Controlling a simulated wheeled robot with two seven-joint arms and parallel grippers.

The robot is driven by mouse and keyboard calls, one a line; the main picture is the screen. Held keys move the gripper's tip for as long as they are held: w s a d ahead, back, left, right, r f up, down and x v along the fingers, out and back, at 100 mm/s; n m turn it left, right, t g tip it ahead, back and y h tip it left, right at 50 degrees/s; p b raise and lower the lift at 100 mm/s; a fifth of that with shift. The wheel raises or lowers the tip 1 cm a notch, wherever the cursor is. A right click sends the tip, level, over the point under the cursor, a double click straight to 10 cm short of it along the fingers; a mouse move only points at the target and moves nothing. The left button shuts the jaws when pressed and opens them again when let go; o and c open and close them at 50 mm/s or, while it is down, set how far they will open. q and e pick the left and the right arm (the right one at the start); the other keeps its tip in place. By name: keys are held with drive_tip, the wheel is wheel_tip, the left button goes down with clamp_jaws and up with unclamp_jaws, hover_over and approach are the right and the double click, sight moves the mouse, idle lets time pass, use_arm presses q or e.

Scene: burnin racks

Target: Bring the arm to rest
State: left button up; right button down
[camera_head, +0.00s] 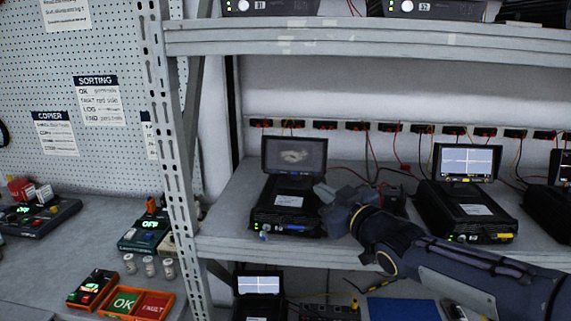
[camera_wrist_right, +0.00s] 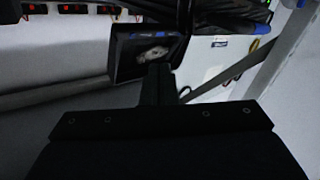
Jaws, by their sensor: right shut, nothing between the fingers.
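My right arm (camera_head: 450,262) comes in from the lower right in the head view. Its gripper (camera_head: 327,192) is at the middle shelf, close to the right side of a black device with a raised screen (camera_head: 294,154). I cannot tell whether it touches the device. The right gripper is shut and empty. In the right wrist view the shut fingers (camera_wrist_right: 157,80) point toward a dark screen (camera_wrist_right: 150,52) with a pale patch on it. My left gripper is in neither view.
The grey rack's upright post (camera_head: 177,160) stands left of the devices. A second device with a lit screen (camera_head: 467,162) stands right of my gripper. Another lit device (camera_head: 259,284) is on the shelf below. An orange OK/FAULT tray (camera_head: 122,303) lies on the left bench.

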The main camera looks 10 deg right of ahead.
drive_tip(key=s+d+f+m+g+h, duration=0.3)
drive_tip(key=s+d+f+m+h, duration=0.15)
drive_tip(key=s, duration=0.35)
drive_tip(key=s+f+m+g, duration=0.1)
drive_tip(key=s+f+g, duration=0.1)
drive_tip(key=s+f, duration=0.3)
drive_tip(key=s+a+f+m+g+y, duration=0.1)
drive_tip(key=s+f+g, duration=0.2)
drive_tip(key=s, duration=0.7)
drive_tip(key=s+a+f+m+g+y, duration=0.1)
drive_tip(key=s+f+m+g, duration=0.1)
drive_tip(key=s+f, duration=0.4)
drive_tip(key=s+g, duration=0.1)
drive_tip(key=s, duration=0.1)
drive_tip(key=shift+s+a+f, duration=0.25)
drive_tip(key=shift+s+f, duration=0.05)
drive_tip(key=shift+f, duration=0.1)
